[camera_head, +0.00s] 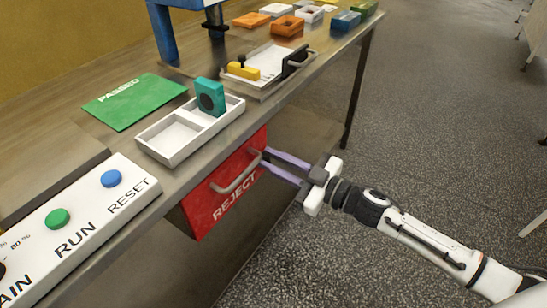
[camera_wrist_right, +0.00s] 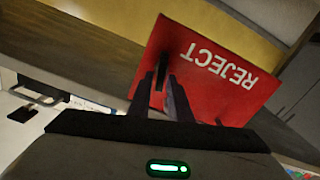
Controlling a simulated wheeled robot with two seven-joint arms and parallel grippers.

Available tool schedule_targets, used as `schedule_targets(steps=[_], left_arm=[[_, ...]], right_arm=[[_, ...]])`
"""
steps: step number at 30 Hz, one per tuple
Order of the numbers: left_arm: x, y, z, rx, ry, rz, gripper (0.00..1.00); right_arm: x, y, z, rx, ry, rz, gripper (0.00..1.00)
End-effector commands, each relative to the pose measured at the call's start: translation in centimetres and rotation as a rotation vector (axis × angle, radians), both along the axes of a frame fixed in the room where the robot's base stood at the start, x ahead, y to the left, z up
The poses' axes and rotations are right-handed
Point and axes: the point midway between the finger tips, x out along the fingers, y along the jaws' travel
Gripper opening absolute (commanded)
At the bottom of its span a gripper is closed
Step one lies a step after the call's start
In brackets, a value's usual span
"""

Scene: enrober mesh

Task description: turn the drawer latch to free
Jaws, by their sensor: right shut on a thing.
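A red drawer front (camera_head: 203,209) marked REJECT stands out below the table edge, with a grey bar handle (camera_head: 232,182). My right gripper (camera_head: 264,156) is at the right end of this handle, its fingers shut on it. In the right wrist view the fingers (camera_wrist_right: 165,85) stand close together before the red face (camera_wrist_right: 240,60), with a dark piece between them. My left gripper is out of view.
A white two-part tray (camera_head: 172,140) holding a teal block (camera_head: 210,97), a green PASSED mat (camera_head: 130,102) and a button panel (camera_head: 85,222) line the table edge. A black bracket with a handle (camera_head: 296,62) stands at the white tray.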

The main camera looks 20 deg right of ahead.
Motion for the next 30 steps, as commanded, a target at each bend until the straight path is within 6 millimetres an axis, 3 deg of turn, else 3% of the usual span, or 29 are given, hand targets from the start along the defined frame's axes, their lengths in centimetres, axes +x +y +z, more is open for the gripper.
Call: schedule_targets(steps=[30], left_arm=[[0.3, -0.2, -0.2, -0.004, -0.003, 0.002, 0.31]], right_arm=[[-0.6, 0.8, -1.0, -0.756, -0.592, 0.001, 0.00]])
